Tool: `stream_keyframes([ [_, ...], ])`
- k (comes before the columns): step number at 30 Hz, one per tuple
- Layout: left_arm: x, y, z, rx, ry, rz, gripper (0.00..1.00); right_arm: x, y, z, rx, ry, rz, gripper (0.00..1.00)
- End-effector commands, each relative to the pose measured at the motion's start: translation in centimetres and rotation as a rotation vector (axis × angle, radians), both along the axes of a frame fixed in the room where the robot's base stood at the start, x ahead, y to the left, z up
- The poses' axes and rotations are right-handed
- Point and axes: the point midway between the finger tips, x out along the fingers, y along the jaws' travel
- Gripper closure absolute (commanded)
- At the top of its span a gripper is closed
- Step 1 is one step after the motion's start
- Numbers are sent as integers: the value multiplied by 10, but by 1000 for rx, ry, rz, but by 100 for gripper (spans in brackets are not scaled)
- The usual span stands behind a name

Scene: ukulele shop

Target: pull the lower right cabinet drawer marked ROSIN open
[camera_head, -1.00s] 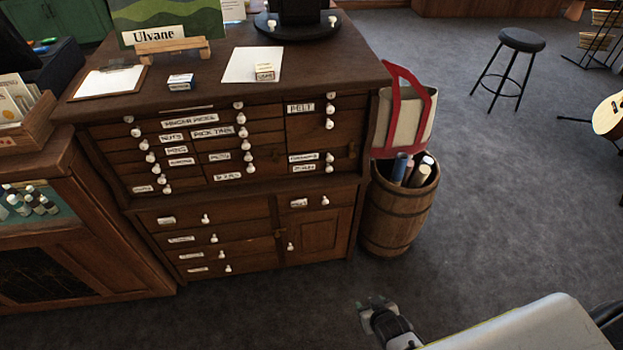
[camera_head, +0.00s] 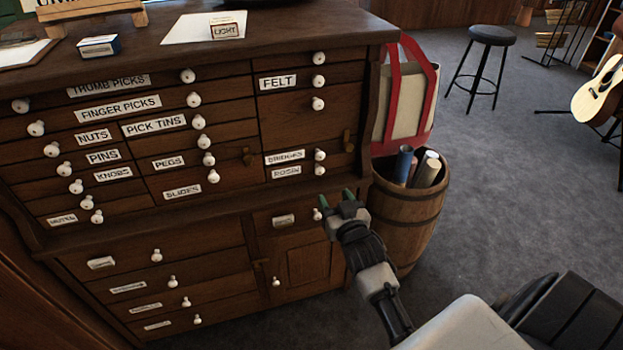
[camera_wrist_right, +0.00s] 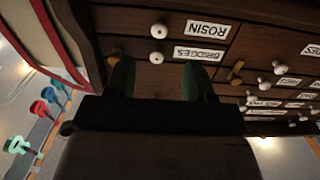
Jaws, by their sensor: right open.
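The drawer marked ROSIN (camera_head: 286,172) is the lowest small drawer in the right column of the cabinet's upper section. It is closed, with a white round knob (camera_head: 320,171) at its right end. My right gripper (camera_head: 334,200) is open and empty, just below and in front of that knob. The right wrist view is upside down: the ROSIN label (camera_wrist_right: 207,30) and its knob (camera_wrist_right: 158,30) show beyond the fingertips. The BRIDGES knob (camera_wrist_right: 156,57) appears between the two fingers, with no contact visible. My left gripper is out of view.
The BRIDGES drawer (camera_head: 284,157) lies directly above ROSIN. A small brass-coloured catch (camera_head: 347,140) sits up and right of the knobs. Open carpet lies further right.

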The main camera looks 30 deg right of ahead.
Motion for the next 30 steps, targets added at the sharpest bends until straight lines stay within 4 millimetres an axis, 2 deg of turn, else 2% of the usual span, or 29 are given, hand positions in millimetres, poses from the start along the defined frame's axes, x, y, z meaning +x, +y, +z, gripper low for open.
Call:
stream_keyframes([
  [5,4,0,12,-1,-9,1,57,25,-6,1,-2,-3,0,46],
  [12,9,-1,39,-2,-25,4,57,70,-17,0,-1,-2,0,46],
  [16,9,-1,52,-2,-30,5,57,88,-21,0,-2,0,0,46],
  [21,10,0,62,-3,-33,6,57,100,-24,0,-1,2,1,46],
  [30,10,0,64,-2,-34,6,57,101,-24,0,-1,2,1,46],
])
